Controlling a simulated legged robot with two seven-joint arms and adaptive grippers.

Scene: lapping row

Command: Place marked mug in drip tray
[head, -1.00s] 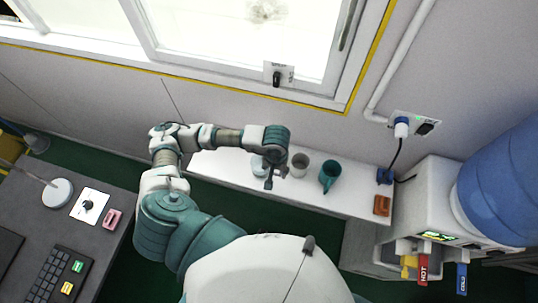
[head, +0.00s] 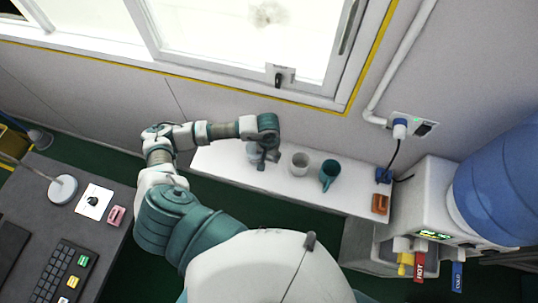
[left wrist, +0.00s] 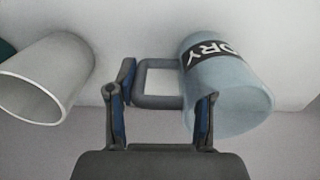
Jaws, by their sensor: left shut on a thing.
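The marked mug is pale blue with a black label whose letters end in "RY". It shows in the left wrist view (left wrist: 232,95) and partly behind my gripper in the head view (head: 252,150). My left gripper (head: 267,157) is over the left part of the white shelf. In the left wrist view my left gripper (left wrist: 166,82) has its fingers around the mug's square grey handle (left wrist: 158,101), shut on it. Whether the mug touches the shelf is unclear. The drip tray cannot be made out clearly beneath the taps of the water dispenser (head: 428,195). My right gripper is not in view.
A grey-white cup (head: 300,164) and a teal mug (head: 329,175) stand right of the marked mug on the white shelf (head: 352,199). The grey-white cup also shows in the left wrist view (left wrist: 50,75). An orange-brown block (head: 380,204) lies at the shelf's right end.

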